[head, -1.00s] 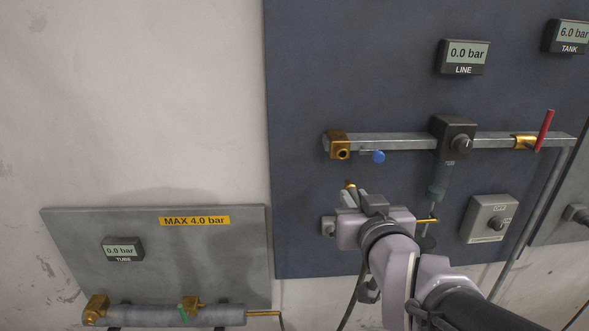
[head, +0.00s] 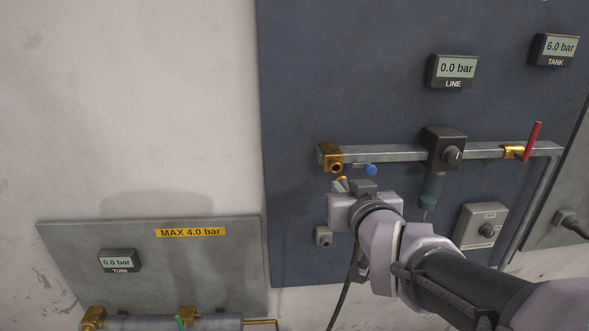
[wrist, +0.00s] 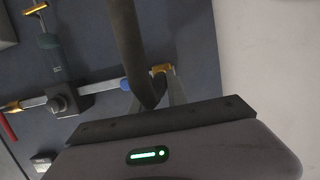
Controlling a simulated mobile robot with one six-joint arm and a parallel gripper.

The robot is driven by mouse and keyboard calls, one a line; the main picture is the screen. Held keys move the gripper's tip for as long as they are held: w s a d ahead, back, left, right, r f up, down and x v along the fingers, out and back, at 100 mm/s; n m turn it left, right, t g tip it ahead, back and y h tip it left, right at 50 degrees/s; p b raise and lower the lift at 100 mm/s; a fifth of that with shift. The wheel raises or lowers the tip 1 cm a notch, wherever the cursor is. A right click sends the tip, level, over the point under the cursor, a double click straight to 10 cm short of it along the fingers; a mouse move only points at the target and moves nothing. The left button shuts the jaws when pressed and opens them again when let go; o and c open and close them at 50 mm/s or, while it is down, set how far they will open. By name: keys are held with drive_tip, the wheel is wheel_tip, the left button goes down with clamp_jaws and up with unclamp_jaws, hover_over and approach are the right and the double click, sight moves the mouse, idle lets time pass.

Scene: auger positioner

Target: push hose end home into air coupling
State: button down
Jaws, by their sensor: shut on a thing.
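A brass coupling (head: 331,158) sits at the left end of the grey pipe on the dark blue panel, its round mouth facing out. It also shows just beyond the fingers in the wrist view (wrist: 161,69). My gripper (head: 342,186) is just below the coupling and is shut on the dark hose (wrist: 128,45). A brass-coloured hose end (head: 341,179) shows at the fingertips, close under the coupling; I cannot tell whether they touch. The rest of the hose hangs below my gripper in the head view (head: 343,290).
A blue knob (head: 370,170) is close right of the coupling. A black regulator (head: 443,148) and a red-handled valve (head: 532,141) are farther along the pipe. The LINE display (head: 453,72) reads 0.0 bar; TANK (head: 554,49) reads 6.0 bar. A grey panel (head: 200,260) is at lower left.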

sight(343, 180)
drive_tip(key=shift+w+r, duration=0.1)
drive_tip(key=shift+w, duration=0.75)
drive_tip(key=shift+b, duration=1.1)
idle(0.5)
drive_tip(key=shift+w, duration=0.15)
idle(0.3)
drive_tip(key=shift+w, duration=0.3)
drive_tip(key=shift+b+x, duration=0.55)
drive_tip(key=shift+x, duration=0.25)
drive_tip(key=shift+w+r, duration=0.2)
drive_tip(key=c, duration=1.2)
unclamp_jaws()
drive_tip(key=shift+w, duration=0.1)
